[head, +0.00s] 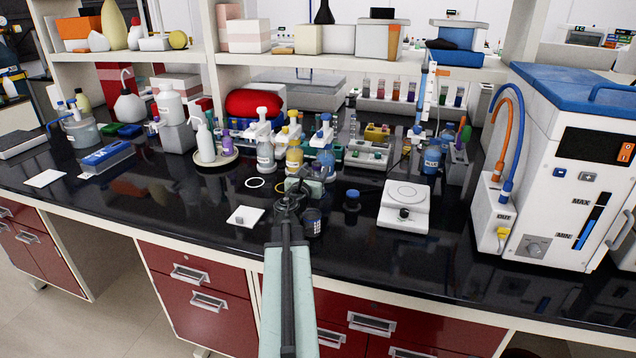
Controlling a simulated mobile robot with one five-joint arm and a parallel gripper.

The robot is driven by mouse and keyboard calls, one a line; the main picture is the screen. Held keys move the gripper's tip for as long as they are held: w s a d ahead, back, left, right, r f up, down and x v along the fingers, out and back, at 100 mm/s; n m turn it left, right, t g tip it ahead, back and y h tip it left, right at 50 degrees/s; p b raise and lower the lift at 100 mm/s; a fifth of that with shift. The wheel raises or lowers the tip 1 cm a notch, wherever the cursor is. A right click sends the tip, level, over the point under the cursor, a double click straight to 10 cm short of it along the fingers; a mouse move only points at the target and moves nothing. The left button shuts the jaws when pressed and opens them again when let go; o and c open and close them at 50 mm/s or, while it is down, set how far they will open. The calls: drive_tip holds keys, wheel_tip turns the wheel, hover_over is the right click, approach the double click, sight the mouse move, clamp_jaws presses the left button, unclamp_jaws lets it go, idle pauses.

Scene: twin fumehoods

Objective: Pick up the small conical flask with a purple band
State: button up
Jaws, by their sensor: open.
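I cannot make out a small conical flask with a purple band for certain. A small purple-coloured item (228,144) shows behind the white squeeze bottle (204,143) on a round tray, too small to identify. My gripper (303,187) is at the end of my arm, over the front of the black bench. It is open, and nothing is clearly held. A small dark jar with a label (313,222) stands just right of my wrist. My gripper and arm hide part of the bench behind them.
Dispenser bottles (294,150) stand just behind my gripper. A white balance or stirrer (404,205) and a dark blue-black cap (352,200) are to the right. A large white bath unit (560,170) fills the right side. The bench front left of my gripper is mostly clear.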

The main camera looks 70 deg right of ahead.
drive_tip(key=d, duration=0.2)
drive_tip(key=shift+w+d, duration=0.1)
drive_tip(key=shift+d, duration=0.3)
drive_tip(key=shift+a, duration=0.1)
clamp_jaws()
drive_tip(key=shift+r, duration=0.15)
drive_tip(key=shift+r+p, duration=0.55)
drive_tip(key=shift+p, duration=0.1)
drive_tip(key=a, duration=0.8)
wheel_tip(320, 180, up, 14)
drive_tip(key=p, duration=1.3)
drive_tip(key=shift+d+f+p, duration=0.15)
drive_tip(key=shift+d+p, duration=0.2)
drive_tip(key=shift+d, duration=0.1)
